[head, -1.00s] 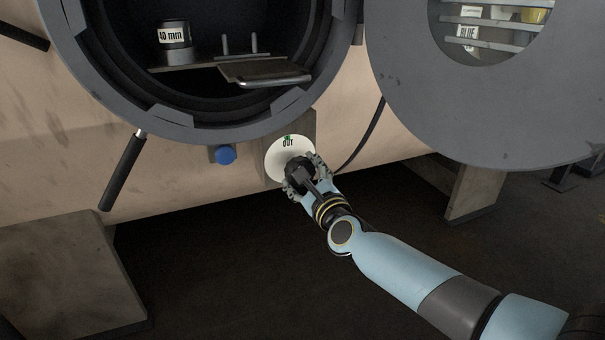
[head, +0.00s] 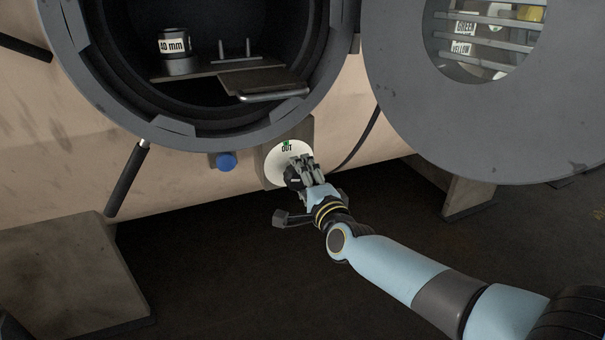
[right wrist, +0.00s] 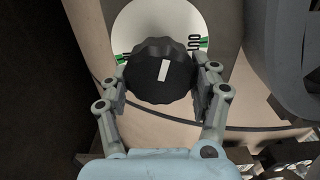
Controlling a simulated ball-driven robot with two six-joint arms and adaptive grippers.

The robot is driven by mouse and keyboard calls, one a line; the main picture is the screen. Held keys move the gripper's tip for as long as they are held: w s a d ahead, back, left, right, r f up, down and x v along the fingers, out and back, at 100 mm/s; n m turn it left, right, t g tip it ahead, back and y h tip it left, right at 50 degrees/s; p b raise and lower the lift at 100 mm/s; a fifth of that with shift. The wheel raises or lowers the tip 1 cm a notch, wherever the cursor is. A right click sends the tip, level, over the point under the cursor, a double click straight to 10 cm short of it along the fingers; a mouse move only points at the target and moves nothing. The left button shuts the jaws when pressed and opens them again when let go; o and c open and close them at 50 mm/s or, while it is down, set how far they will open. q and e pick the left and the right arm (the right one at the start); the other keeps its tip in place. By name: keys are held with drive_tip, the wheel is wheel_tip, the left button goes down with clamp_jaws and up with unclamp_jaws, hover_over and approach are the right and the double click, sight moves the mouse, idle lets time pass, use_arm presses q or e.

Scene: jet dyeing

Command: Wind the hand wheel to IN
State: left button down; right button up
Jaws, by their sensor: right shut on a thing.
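The hand wheel is a black scalloped knob (right wrist: 160,72) with a white pointer bar, in front of a white dial (head: 274,168). In the head view, OUT and a green mark show at the dial's top. In the right wrist view, the white bar points up, between green marks at the dial's left and right edges; OUT is partly visible by the right one. Lettering at the left mark is mostly hidden. My right gripper (right wrist: 162,80) is shut on the wheel, one finger on each side; it also shows in the head view (head: 303,172). My left gripper is out of view.
Above the dial is the round vessel opening (head: 200,130), with a 40 mm cylinder (head: 178,60) and a metal tray (head: 265,84) inside. A blue knob (head: 227,161) is left of the dial. The large round door (head: 480,130) hangs open at right.

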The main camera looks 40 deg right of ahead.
drive_tip(key=n+p, duration=0.1)
drive_tip(key=n, duration=0.2)
drive_tip(key=n+p, duration=0.2)
drive_tip(key=n, duration=0.2)
drive_tip(key=shift+a+r, duration=0.1)
drive_tip(key=shift+r, duration=0.1)
drive_tip(key=n+p, duration=0.1)
drive_tip(key=n, duration=0.3)
drive_tip(key=shift+a, duration=0.1)
drive_tip(key=n+p, duration=0.1)
drive_tip(key=n, duration=0.2)
drive_tip(key=shift+n+p, duration=0.3)
drive_tip(key=n+p, duration=0.1)
drive_tip(key=n, duration=0.3)
drive_tip(key=shift+a, duration=0.2)
drive_tip(key=shift+a+n+p, duration=0.1)
drive_tip(key=shift+n+p, duration=0.3)
drive_tip(key=shift+n, duration=1.9)
drive_tip(key=shift+f, duration=0.1)
drive_tip(key=o, duration=1.2)
drive_tip(key=shift+w, duration=0.1)
drive_tip(key=shift+c, duration=0.2)
